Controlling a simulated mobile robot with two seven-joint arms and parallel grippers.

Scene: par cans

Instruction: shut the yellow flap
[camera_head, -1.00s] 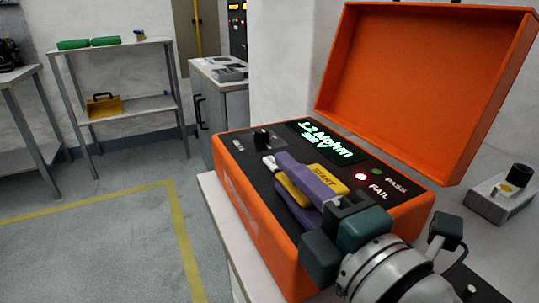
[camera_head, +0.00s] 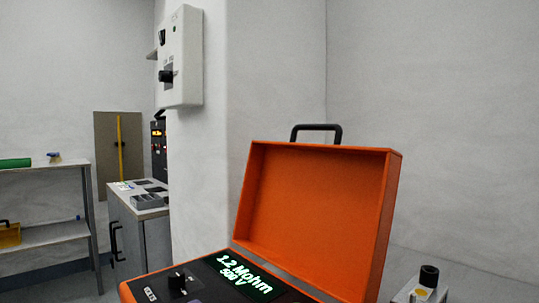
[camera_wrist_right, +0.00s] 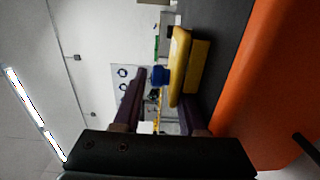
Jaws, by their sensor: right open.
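The yellow flap (camera_wrist_right: 180,66) shows in the right wrist view as a yellow block by the dark top panel (camera_wrist_right: 222,50) of the orange tester case (camera_wrist_right: 268,80). I cannot tell how far it stands open. My right gripper (camera_wrist_right: 160,95) is open, its two purple fingers apart with no object held between them. The right finger is close to the flap's near end; I cannot tell if they touch. In the head view the case's lit display (camera_head: 245,277) shows, but the flap and both grippers are out of frame.
The case's orange lid (camera_head: 312,215) stands open behind the panel, with a black handle (camera_head: 316,128) on top. A small box with a black knob (camera_head: 428,276) is at the right. A grey cabinet (camera_head: 140,230) and a shelf (camera_head: 50,235) stand to the left.

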